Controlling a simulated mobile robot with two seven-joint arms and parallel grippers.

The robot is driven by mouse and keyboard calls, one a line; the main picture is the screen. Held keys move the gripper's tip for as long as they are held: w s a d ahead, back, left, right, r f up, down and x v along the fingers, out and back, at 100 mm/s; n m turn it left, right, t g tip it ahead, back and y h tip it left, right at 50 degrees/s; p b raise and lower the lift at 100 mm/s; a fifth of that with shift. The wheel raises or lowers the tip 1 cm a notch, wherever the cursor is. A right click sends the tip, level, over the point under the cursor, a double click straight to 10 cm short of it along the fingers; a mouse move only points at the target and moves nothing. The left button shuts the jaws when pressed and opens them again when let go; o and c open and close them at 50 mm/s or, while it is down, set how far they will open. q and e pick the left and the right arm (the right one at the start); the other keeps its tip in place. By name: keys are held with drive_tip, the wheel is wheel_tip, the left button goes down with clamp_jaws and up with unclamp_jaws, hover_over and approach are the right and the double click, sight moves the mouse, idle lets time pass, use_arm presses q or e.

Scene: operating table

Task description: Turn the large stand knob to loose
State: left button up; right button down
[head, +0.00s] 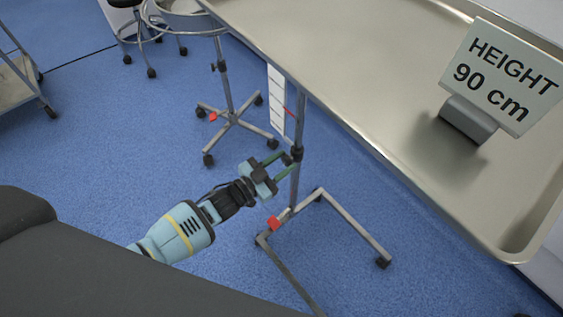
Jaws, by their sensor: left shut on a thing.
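The large stand is a tray stand with a grey metal column (301,115) and a wide steel tray (345,60) on top. A black collar (297,152) sits on the column below the tray, with the dark knob (287,159) on its left side. My left gripper (288,162) comes in from the lower left, its green fingers shut on the knob. The fingers hide much of the knob, so I cannot tell its turn position. My right gripper is not in view.
A sign (500,75) reading "HEIGHT 90 cm" stands on the tray. A white scale strip (277,100) hangs beside the column. The stand's base (355,228) has a red piece (275,223). A smaller wheeled stand (229,90) is behind; blue floor (110,130) is clear at left.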

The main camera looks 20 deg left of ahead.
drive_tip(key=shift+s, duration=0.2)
use_arm(q)
drive_tip(key=o, duration=1)
drive_tip(key=shift+c, duration=0.2)
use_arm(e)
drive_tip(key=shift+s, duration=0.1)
use_arm(q)
drive_tip(key=p+v, duration=0.1)
drive_tip(key=v, duration=0.6)
drive_tip(key=shift+s+a, duration=0.2)
drive_tip(key=shift+s, duration=0.15)
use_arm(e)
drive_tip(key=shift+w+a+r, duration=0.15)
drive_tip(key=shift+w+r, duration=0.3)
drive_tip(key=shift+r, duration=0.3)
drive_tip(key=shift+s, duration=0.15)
